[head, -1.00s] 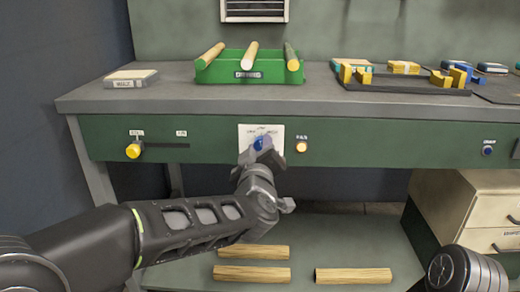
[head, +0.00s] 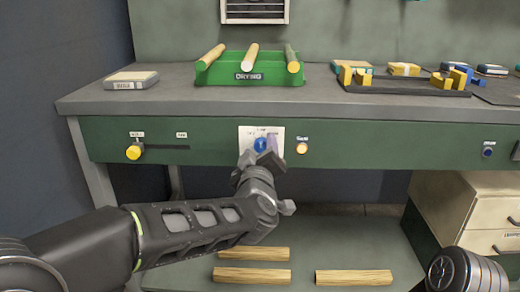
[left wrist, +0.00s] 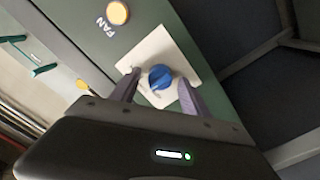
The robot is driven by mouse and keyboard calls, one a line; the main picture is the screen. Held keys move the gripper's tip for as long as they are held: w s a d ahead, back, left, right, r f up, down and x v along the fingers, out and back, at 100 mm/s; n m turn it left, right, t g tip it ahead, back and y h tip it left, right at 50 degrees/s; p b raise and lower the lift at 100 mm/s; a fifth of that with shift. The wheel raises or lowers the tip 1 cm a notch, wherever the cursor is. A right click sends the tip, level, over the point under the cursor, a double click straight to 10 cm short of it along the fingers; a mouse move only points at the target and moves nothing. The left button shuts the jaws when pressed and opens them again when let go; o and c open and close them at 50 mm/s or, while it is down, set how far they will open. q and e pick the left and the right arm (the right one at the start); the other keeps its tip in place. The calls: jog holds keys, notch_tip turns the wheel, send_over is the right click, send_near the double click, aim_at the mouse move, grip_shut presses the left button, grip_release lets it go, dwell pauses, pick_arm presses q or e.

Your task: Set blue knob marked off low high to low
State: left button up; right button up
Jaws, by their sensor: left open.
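The blue knob (head: 261,144) sits on a white label plate (head: 247,133) on the green front panel of the bench. The plate's print is too small to read. My left gripper (head: 261,161) is at the plate, just below the knob in the head view. In the left wrist view the blue knob (left wrist: 160,77) shows between the two open fingers of my left gripper (left wrist: 158,92), one on each side. Contact with the knob cannot be told. My right gripper is out of view; a dark part of mine shows at the lower right.
A yellow button (head: 302,148) is right of the plate, labelled FAN in the wrist view. A yellow slider knob (head: 133,152) is at the left and a blue button (head: 487,152) at the right. A green drying rack (head: 232,67) with dowels stands on the bench.

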pick_arm(q)
jog(key=s+p, duration=0.2)
jog(key=s, duration=0.5)
jog(key=shift+s, duration=0.35)
